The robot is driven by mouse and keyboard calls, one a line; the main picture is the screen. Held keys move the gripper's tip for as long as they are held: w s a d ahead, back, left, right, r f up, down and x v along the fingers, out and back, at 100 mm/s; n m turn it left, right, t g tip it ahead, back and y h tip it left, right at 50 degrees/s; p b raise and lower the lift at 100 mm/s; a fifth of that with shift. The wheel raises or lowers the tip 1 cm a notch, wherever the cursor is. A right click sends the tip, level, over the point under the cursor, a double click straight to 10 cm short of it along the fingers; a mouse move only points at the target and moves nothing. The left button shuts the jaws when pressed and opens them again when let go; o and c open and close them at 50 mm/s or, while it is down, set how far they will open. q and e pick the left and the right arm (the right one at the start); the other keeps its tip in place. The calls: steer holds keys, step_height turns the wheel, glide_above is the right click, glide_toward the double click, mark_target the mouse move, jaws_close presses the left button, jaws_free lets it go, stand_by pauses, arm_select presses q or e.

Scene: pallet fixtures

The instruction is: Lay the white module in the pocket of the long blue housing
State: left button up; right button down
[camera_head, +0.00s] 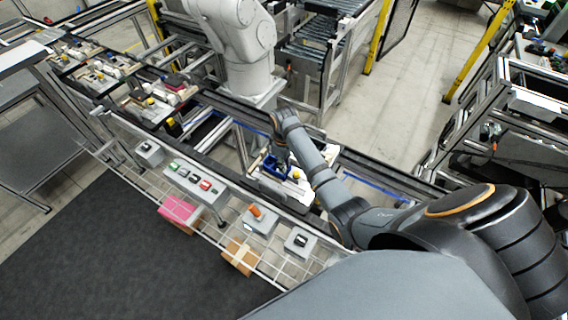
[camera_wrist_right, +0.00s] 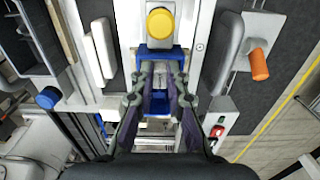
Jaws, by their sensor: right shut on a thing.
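The long blue housing (camera_wrist_right: 160,53) lies on the pallet under my right gripper in the right wrist view. Its far end and a nearer blue part show around the fingers, and it also shows in the head view (camera_head: 274,167). My right gripper (camera_wrist_right: 160,84) is over the housing, its fingers pointing down to it. A pale piece (camera_wrist_right: 160,69), which looks like the white module, is between the fingertips, at or just above the pocket. The fingers hide most of it, so I cannot tell how deep it sits. My left gripper is in neither view.
A yellow knob (camera_wrist_right: 160,23) stands just beyond the housing. White blocks (camera_wrist_right: 103,46) stand to the left, with a blue knob (camera_wrist_right: 48,97) nearby. A grey box with an orange handle (camera_wrist_right: 259,64) is at the right. Several button boxes (camera_head: 195,180) line the front rail.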

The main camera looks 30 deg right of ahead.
steer(key=shift+f, duration=0.75)
stand_by(0.8)
steer(key=c, duration=1.7)
jaws_free()
steer(key=shift+o, duration=0.2)
steer(key=shift+w+r, duration=0.1)
steer(key=shift+r, duration=1.2)
steer(key=o, duration=0.5)
